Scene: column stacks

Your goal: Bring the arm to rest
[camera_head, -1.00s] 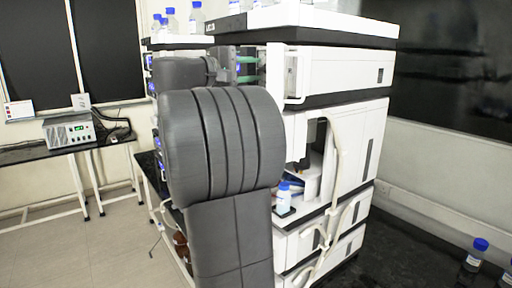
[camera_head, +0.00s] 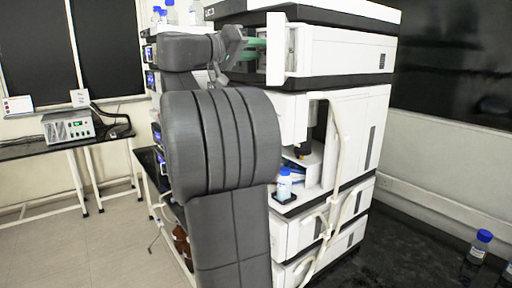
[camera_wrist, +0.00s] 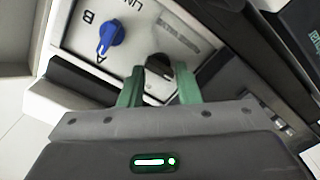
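My gripper (camera_wrist: 158,76) shows two green fingers that stand apart with a gap between them. A dark rounded part with a pale lower side shows in the gap; I cannot tell how far beyond the fingertips it lies. Just past the fingers is a pale panel with a blue knob (camera_wrist: 112,36) and the letters A and B. In the head view my gripper (camera_head: 256,49) is at the upper left front of the white instrument stack (camera_head: 345,52), beside a white upright frame (camera_head: 276,48). My arm hides part of the stack's left side.
A white bottle with a blue cap (camera_head: 284,184) stands on a small ledge of the stack. More blue-capped bottles stand on the dark bench (camera_head: 405,262) at lower right. A grey device (camera_head: 68,128) sits on a side table at left. The floor at left is clear.

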